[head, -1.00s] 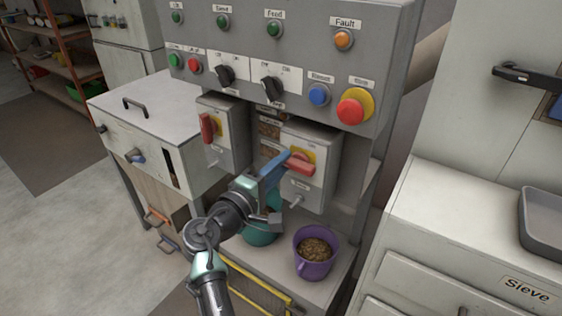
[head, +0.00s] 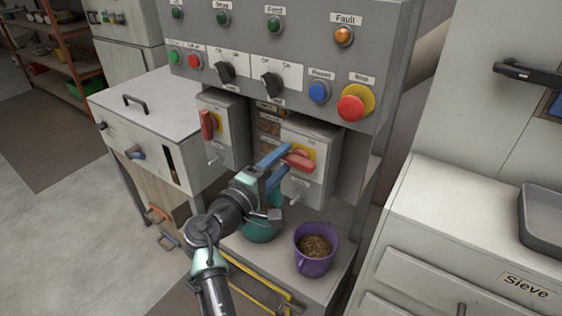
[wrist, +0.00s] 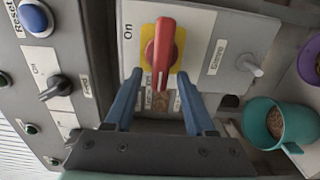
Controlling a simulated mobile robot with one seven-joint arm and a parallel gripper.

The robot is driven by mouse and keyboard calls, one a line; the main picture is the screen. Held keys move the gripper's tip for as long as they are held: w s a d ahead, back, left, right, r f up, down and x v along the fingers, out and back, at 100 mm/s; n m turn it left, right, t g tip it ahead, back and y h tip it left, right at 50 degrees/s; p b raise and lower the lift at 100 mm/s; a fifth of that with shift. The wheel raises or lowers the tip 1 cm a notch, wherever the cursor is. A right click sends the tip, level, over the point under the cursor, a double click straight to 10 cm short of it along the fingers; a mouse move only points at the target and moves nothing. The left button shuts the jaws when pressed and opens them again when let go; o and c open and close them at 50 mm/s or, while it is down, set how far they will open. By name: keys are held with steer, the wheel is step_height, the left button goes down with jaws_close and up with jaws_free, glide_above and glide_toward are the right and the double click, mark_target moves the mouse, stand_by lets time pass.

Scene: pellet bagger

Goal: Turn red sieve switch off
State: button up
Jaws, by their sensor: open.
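The red switch handle (head: 299,161) sits on a yellow plate on the front of the right grey box. It lies roughly sideways in the head view. In the wrist view the red handle (wrist: 163,45) is upright in the picture, with an "On" mark to its left. The small label on its box is hard to read. My gripper (head: 284,163) is open at the box front. In the wrist view my gripper's (wrist: 159,75) blue fingers are on either side of the handle's near end, with visible gaps; I see no contact.
A second red switch (head: 207,124) is on the left box. The control panel above carries a red stop button (head: 352,107) and black knobs. A purple cup (head: 314,250) of pellets and a teal cup (head: 261,229) stand below. A white cabinet (head: 430,215) stands to the right.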

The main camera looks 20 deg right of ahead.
steer(key=v, duration=1.3)
step_height(320, 180, up, 25)
steer(key=w+a+m+t+y+p, duration=0.2)
steer(key=a+m+t+y+p, duration=0.1)
steer(key=m+t+y+p, duration=0.3)
steer(key=s+a+r+t+y+p, duration=0.1)
steer(key=s+r+t+y, duration=0.1)
steer(key=s+r, duration=0.3)
steer(key=s+a+r+m+t+y+p, duration=0.1)
steer(key=s+r+t, duration=0.4)
steer(key=r, duration=0.8)
steer(key=s+a+r+t+y+p, duration=0.1)
steer(key=s+r+t+y+p, duration=0.1)
steer(key=s+r+y, duration=0.3)
step_height(320, 180, up, 5)
steer(key=shift+s+a+f+m+t+p, duration=0.15)
steer(key=shift+s+a+m+t+p, duration=0.25)
steer(key=shift+s+t, duration=0.55)
steer(key=shift+s+d+g, duration=0.1)
steer(key=shift+s+g, duration=0.1)
steer(key=shift+g, duration=0.05)
